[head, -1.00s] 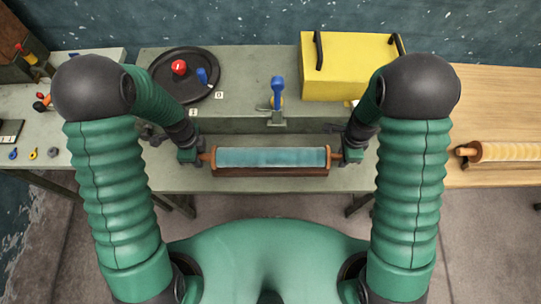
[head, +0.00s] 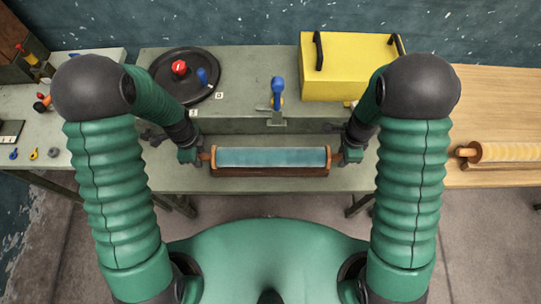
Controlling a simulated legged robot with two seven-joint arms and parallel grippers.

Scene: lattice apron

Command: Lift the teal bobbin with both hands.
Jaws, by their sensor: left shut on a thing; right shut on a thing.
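The teal bobbin (head: 272,157) lies level, left to right, at the front of the grey-green workbench. It has a teal middle, brown end flanges and a thin wooden spindle end at each side. A brown wooden cradle (head: 270,172) shows just below it; I cannot tell whether the two touch. My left gripper (head: 203,156) is shut on the bobbin's left spindle end. My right gripper (head: 339,157) is shut on its right spindle end. The fingertips are small and partly hidden by the gripper bodies.
Behind stand a yellow box (head: 348,72) with black handles, a blue-handled clamp (head: 277,95) and a black round tray (head: 165,85) with a red knob. A cream bobbin (head: 508,152) lies on the wooden table at right. A raised ledge runs behind the teal bobbin.

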